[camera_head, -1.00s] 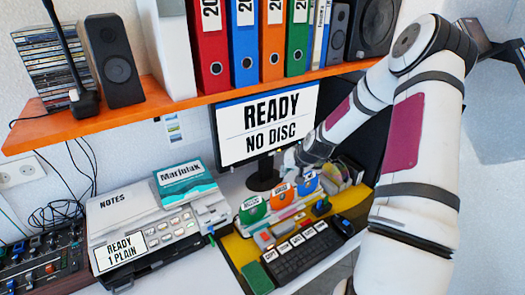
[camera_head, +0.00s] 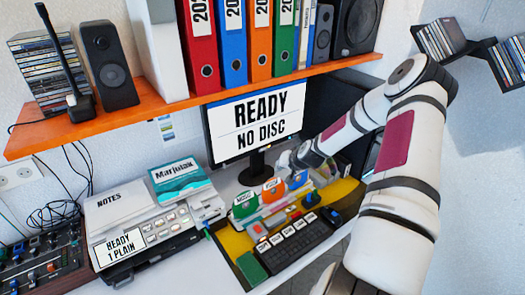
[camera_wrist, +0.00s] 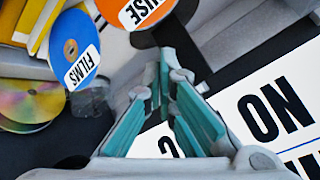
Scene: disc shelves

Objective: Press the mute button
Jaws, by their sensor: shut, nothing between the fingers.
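I cannot make out a mute button in either view. A black keyboard (camera_head: 300,250) with several white-labelled keys (camera_head: 283,240) sits on the yellow-edged desk area below the monitor (camera_head: 258,122); most of its labels are too small to read. My gripper (camera_head: 287,161) is small in the head view, by the monitor's lower right side and above the coloured discs. In the wrist view my gripper (camera_wrist: 165,75) is shut and empty, with the monitor's screen (camera_wrist: 268,112) showing upside down at right.
Labelled discs stand by the keyboard, including a blue FILMS disc (camera_wrist: 75,45) and an orange one (camera_wrist: 140,10). A printer-like device (camera_head: 150,235) is at left, a mixer (camera_head: 45,260) at far left. An orange shelf (camera_head: 150,107) with binders and speakers (camera_head: 108,65) overhangs.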

